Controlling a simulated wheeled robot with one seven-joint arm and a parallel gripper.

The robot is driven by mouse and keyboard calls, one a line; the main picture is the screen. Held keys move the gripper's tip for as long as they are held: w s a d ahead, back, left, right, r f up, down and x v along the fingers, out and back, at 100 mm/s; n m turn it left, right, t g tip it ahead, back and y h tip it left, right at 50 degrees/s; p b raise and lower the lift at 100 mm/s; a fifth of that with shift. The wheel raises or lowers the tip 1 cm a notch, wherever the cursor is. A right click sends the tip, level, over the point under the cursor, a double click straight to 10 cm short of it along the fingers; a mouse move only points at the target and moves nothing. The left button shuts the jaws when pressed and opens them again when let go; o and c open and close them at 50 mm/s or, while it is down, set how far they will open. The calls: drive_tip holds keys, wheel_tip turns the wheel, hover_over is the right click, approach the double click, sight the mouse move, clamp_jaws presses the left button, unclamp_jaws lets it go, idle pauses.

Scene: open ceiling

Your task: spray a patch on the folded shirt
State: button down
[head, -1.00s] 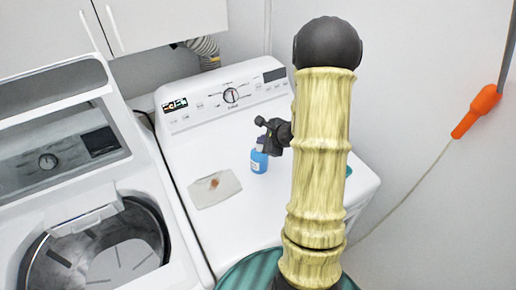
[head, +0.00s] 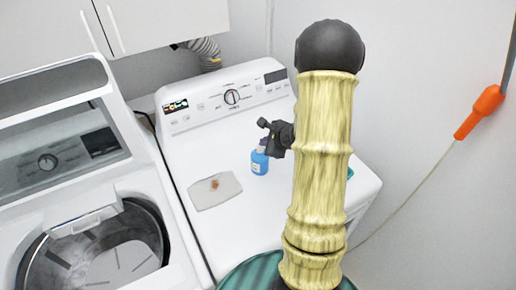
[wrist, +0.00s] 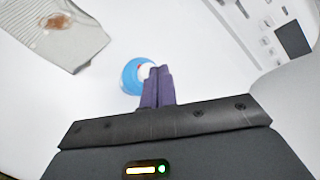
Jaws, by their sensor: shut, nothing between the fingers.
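The folded shirt (head: 203,199) is a small pale grey bundle lying flat on the white machine top. It has a brownish patch (head: 215,184) on it. In the wrist view the shirt (wrist: 75,52) is at the upper left, with the patch (wrist: 57,21) near the top edge. A blue spray bottle (head: 260,164) stands to the right of the shirt. In the wrist view the bottle (wrist: 131,78) is seen from above, partly behind my fingers. My gripper (wrist: 158,72) is shut and empty, with its purple fingers over the bottle's right side. I cannot tell whether they touch it.
An open-lidded washer (head: 185,262) is at the left. The white machine's control panel (head: 205,108) is behind the bottle. A teal round thing (head: 245,274) is at the bottom, partly behind my arm. An orange-handled tool (head: 480,112) is by the right wall.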

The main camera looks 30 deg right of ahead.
drive_tip(key=shift+a+f, duration=0.1)
drive_tip(key=shift+a, duration=0.25)
drive_tip(key=shift+w+f+b, duration=0.15)
drive_tip(key=shift+w+b, duration=0.15)
drive_tip(key=shift+b, duration=0.05)
drive_tip(key=shift+a, duration=0.25)
drive_tip(key=shift+s+d+r+p, duration=0.3)
drive_tip(key=shift+s+d+r, duration=0.15)
drive_tip(key=shift+d+r, duration=0.2)
drive_tip(key=shift+r, duration=0.2)
drive_tip(key=shift+a, duration=0.15)
drive_tip(key=shift+r, duration=0.15)
